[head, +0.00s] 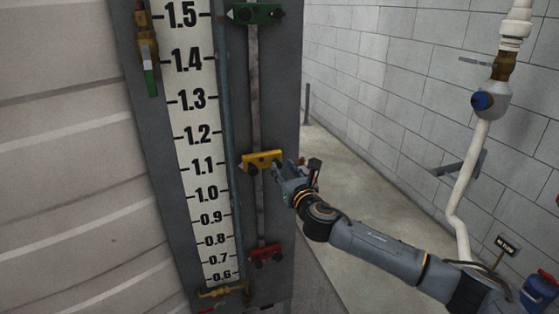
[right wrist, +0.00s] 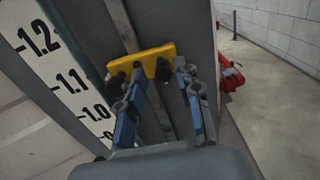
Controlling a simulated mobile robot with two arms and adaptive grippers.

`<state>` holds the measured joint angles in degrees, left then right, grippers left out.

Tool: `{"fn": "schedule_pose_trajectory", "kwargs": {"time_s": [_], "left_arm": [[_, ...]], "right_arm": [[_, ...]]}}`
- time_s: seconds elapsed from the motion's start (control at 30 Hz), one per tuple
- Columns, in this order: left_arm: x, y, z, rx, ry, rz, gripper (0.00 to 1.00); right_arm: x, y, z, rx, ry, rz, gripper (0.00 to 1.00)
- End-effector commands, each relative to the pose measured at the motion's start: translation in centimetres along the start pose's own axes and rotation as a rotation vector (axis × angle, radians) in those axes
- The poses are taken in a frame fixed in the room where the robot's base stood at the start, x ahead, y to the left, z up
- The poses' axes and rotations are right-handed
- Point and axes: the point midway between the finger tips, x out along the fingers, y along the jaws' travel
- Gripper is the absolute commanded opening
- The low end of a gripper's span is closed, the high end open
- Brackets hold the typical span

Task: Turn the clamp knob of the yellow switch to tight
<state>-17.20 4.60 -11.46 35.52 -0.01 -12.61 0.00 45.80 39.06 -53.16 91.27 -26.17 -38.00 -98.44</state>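The yellow switch (head: 262,158) is clamped on a vertical rod beside the number scale, close to the 1.1 mark. In the right wrist view the yellow switch (right wrist: 152,58) lies straight ahead, with dark knobs on its lower edge. My right gripper (head: 281,171) is at the switch's right end. In the right wrist view its blue-sided fingers (right wrist: 160,76) stand apart, with a dark knob (right wrist: 163,71) between the tips. I cannot tell whether a finger touches it. No turn of the knob can be read. My left gripper is not in view.
A green switch (head: 256,13) sits higher on the rod and a red switch (head: 265,255) lower. The number scale (head: 198,130) runs left of the rod. A white pipe (head: 473,170) with a blue-handled valve stands at the right. Open floor (head: 350,190) lies beyond the panel's right edge.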

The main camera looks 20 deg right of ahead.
Motion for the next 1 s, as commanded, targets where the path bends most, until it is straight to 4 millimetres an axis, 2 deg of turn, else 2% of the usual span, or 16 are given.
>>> {"fn": "schedule_pose_trajectory", "kwargs": {"time_s": [0.1, 0.3, 0.7, 0.73, 0.87, 0.9, 1.0], "left_arm": [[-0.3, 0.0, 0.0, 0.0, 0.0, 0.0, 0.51], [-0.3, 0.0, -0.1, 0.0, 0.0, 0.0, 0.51], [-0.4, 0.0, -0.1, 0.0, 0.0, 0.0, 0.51], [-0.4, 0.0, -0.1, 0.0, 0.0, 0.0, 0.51], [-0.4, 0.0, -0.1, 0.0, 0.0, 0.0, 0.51], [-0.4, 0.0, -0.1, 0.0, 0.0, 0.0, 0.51], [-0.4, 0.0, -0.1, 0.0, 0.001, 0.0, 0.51]], "right_arm": [[1.9, 0.1, 0.1, 0.0, 0.0, -0.001, 0.34], [3.7, 0.0, 0.0, 0.0, 0.0, -0.001, 0.34], [4.3, 0.0, 0.0, 0.001, 0.0, 0.0, 0.34], [4.3, 0.0, 0.0, 0.001, 0.0, 0.0, 0.3], [4.3, 0.0, 0.0, 0.001, 0.0, 0.0, 0.03], [4.3, 0.0, 0.0, 0.001, 0.0, 0.0, 0.0], [4.3, 0.0, 0.0, 0.001, 0.0, 0.0, 0.0]]}}
